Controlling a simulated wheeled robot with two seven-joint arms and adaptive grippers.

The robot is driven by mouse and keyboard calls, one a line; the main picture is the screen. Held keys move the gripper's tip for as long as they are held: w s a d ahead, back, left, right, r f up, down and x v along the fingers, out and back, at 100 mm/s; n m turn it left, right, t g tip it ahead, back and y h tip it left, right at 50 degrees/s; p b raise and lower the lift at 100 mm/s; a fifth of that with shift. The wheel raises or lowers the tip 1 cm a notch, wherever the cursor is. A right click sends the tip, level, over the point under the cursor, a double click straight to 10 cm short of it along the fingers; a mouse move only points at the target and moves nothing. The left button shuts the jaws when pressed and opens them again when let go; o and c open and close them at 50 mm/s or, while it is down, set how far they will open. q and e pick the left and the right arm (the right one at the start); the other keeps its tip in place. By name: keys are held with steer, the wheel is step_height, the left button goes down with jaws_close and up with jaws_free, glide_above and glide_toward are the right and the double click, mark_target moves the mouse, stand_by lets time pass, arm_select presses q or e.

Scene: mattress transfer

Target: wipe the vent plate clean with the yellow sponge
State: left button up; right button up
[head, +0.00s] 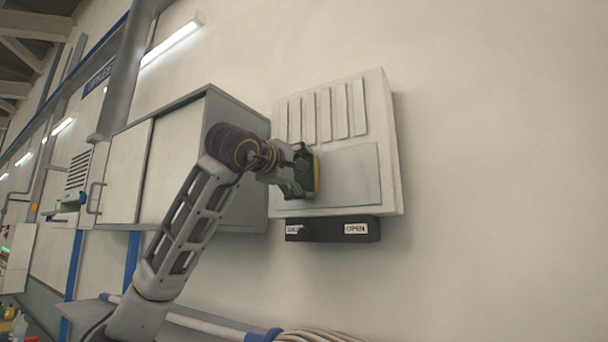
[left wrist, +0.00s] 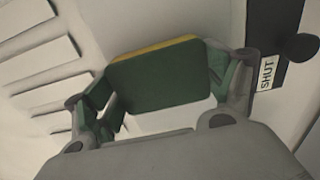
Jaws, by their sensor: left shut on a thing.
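The vent plate (head: 352,178) is a white wall-mounted panel with a row of raised vertical slats above a smooth grey lower area. My left gripper (head: 301,172) is at the left side of that lower area, shut on the yellow sponge (head: 317,174). The sponge has a dark green back and a yellow face turned to the plate. In the left wrist view the sponge (left wrist: 158,78) sits between both fingers, with only a thin yellow edge showing. Its wiping face is hidden, so contact with the plate is unclear. My right gripper is out of view.
A black bar (head: 333,229) with an OPEN label and a knob is under the plate. A grey cabinet (head: 171,170) stands left, behind my arm. A shelf with a coiled hose (head: 318,336) is below. The wall to the right is bare.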

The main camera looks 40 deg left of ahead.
arm_select(q)
steer(key=shift+a, duration=0.15)
steer(key=shift+s+a, duration=0.2)
steer(key=shift+a, duration=1.6)
steer(key=s, duration=0.6)
steer(key=shift+d, duration=0.4)
steer(key=s, duration=0.3)
steer(key=shift+d, duration=0.15)
stand_by(0.8)
